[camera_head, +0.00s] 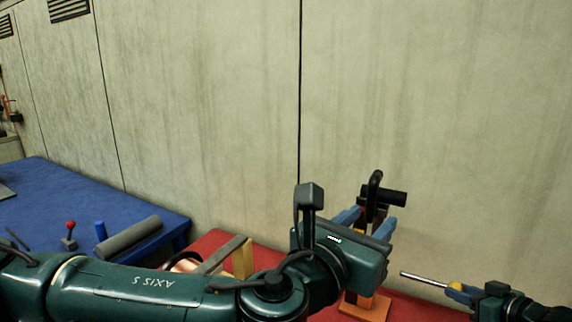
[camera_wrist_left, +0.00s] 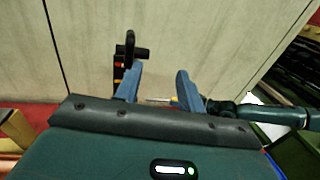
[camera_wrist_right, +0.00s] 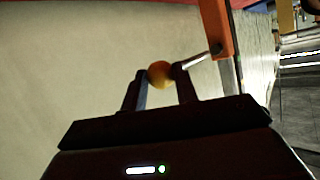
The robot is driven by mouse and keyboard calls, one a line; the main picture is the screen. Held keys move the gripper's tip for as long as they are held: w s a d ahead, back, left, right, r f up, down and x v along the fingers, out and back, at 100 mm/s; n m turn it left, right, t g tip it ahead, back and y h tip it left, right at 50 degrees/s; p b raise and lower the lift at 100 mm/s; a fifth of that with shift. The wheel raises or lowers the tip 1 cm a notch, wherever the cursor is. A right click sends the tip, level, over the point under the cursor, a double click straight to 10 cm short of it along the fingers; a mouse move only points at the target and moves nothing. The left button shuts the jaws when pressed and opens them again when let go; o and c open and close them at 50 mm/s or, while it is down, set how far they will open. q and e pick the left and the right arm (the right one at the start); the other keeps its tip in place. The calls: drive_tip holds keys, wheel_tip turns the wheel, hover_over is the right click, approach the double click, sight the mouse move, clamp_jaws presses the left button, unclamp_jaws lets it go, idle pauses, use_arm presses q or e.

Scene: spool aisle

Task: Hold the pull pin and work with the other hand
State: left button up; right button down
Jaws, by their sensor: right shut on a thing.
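The pull pin (camera_head: 425,279) is a thin metal rod with an orange ball knob (camera_wrist_right: 160,74). My right gripper (camera_wrist_right: 160,71) is shut on the knob. In the head view the rod points left, and its tip appears clear of the orange stand (camera_head: 366,307). In the right wrist view the tip overlaps the orange upright (camera_wrist_right: 215,28); I cannot tell whether they touch. A black handle (camera_head: 386,197) tops the stand and also shows in the left wrist view (camera_wrist_left: 130,48). My left gripper (camera_head: 368,220) is open, fingers apart, in front of the stand and partly hiding it.
The stand is on a red table (camera_head: 425,312). A wooden block (camera_head: 243,260), a grey bar and a copper spool (camera_head: 184,265) lie left of my left gripper. A blue table (camera_head: 50,200) at left holds a grey cylinder (camera_head: 128,238) and a red-knobbed lever (camera_head: 70,236). A wall stands behind.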

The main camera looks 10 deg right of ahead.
use_arm(q)
drive_tip(key=s, duration=0.9)
drive_tip(key=shift+s, duration=0.3)
use_arm(e)
drive_tip(key=shift+w+a, duration=0.95)
drive_tip(key=shift+a, duration=0.2)
drive_tip(key=c, duration=1)
unclamp_jaws()
